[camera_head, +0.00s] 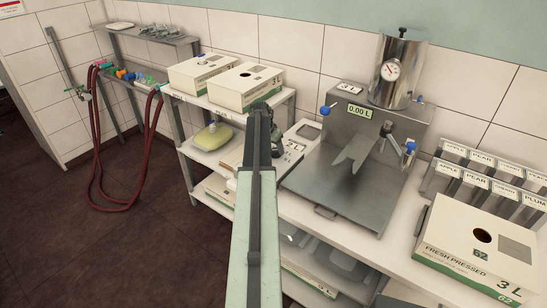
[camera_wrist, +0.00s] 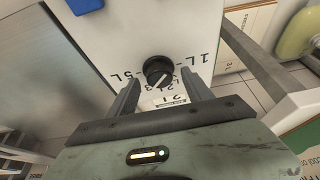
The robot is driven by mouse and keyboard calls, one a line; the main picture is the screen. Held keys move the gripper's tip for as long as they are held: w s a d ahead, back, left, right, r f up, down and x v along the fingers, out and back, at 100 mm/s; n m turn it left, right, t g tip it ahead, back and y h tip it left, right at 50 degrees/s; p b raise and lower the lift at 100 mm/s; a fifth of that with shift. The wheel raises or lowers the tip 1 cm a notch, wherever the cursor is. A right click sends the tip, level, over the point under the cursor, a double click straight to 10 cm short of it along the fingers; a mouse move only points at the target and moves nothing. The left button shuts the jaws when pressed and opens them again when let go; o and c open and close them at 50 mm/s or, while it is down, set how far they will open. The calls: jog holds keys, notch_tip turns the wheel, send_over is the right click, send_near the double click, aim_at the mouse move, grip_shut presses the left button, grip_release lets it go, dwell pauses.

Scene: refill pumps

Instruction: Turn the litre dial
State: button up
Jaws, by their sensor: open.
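The litre dial (camera_wrist: 158,70) is a round black knob on a white panel (camera_wrist: 150,28) printed "1L" and "5L", with small numbers beside the knob. A pale pointer line shows on its face. My gripper (camera_wrist: 160,80) is open, with one finger on each side of the dial in the wrist view. I cannot tell whether either finger touches it. A small white label (camera_wrist: 168,101) lies between the fingers below the knob. In the head view my arm covers most of this spot, and the dial cannot be made out.
A steel filling stand with a 0.00 L display (camera_head: 360,110) and a gauge tank (camera_head: 398,72) stands right of my arm. Red hoses (camera_head: 97,150) hang at far left. The left floor is clear.

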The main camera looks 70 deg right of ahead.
jog(key=shift+d+f, duration=0.2)
jog(key=shift+f, duration=0.45)
jog(key=shift+s+r, duration=0.1)
jog(key=shift+r, duration=0.05)
jog(key=shift+c, duration=0.3)
